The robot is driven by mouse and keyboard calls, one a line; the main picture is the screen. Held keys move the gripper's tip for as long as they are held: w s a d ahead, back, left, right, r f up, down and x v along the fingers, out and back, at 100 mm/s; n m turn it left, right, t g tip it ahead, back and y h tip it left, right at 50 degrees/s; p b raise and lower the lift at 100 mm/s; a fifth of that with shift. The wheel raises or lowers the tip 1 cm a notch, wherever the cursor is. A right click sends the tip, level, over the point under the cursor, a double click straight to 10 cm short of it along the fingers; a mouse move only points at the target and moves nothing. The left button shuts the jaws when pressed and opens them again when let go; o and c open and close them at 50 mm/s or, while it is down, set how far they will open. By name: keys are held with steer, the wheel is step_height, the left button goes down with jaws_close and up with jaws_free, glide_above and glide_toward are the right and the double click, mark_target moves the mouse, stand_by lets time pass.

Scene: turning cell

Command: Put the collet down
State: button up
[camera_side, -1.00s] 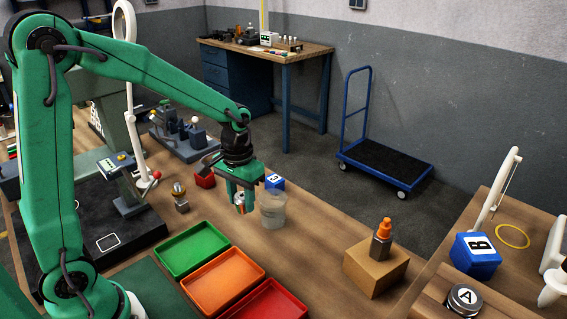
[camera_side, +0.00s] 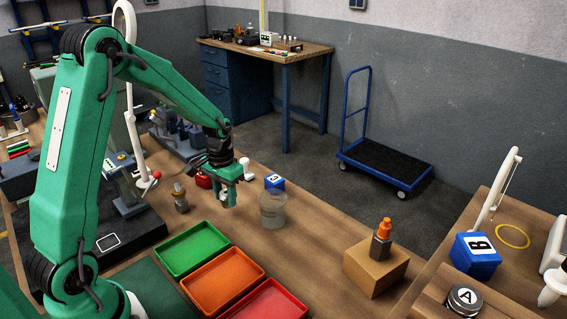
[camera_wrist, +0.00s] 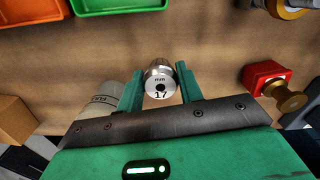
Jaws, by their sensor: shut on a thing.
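The collet (camera_wrist: 160,82) is a short silver metal cylinder, its end face marked "mm 17", seen in the wrist view between the two green fingers. My gripper (camera_wrist: 185,82) is shut on it. In the side view my gripper (camera_side: 229,201) hangs low over the wooden bench, left of a translucent cup, with the collet (camera_side: 231,201) small and partly hidden between the fingers. I cannot tell whether the collet touches the bench.
The cup (camera_side: 272,207) stands close right. Green (camera_side: 191,249), orange (camera_side: 222,281) and red (camera_side: 268,303) trays lie in front. A cardboard box (camera_side: 375,268) stands right.

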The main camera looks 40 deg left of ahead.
mark_target(226, 205)
steer(key=shift+f, duration=2.05)
steer(key=shift+f, duration=0.15)
steer(key=o, duration=1.1)
steer(key=shift+c, duration=0.2)
step_height(226, 205, up, 12)
steer(key=shift+f, duration=0.1)
steer(key=shift+r, duration=0.3)
